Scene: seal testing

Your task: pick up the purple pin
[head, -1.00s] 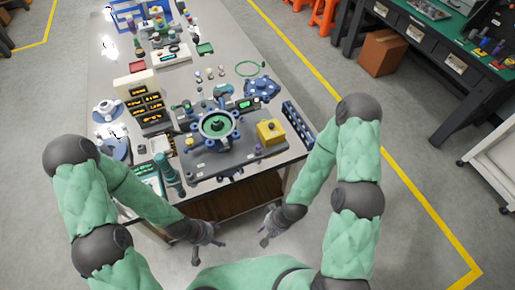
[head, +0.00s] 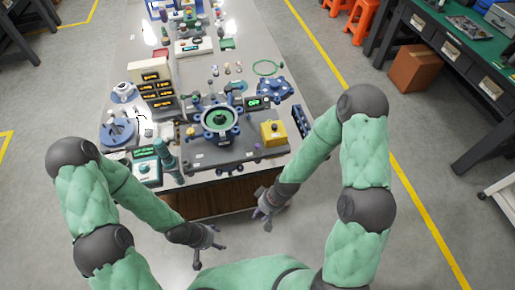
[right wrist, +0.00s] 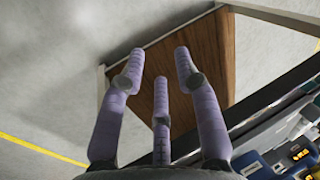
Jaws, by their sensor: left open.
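A tiny purple spot (head: 257,146), which may be the purple pin, shows on the front right of the grey fixture plate (head: 215,155), just left of the yellow block (head: 273,133). It is too small to make out its shape. My left gripper (head: 209,254) is open and empty in front of the table's front edge. My right gripper (head: 261,219) is also in front of that edge, apart from the spot. In the right wrist view its three purple-grey fingers (right wrist: 160,65) are spread with nothing between them. No pin shows in that view.
A blue round clamp fixture (head: 220,120) stands mid-table. A teal upright tool (head: 168,160) stands at the front left and a blue rack (head: 301,121) at the right edge. The table's brown wooden front (head: 225,203) faces me.

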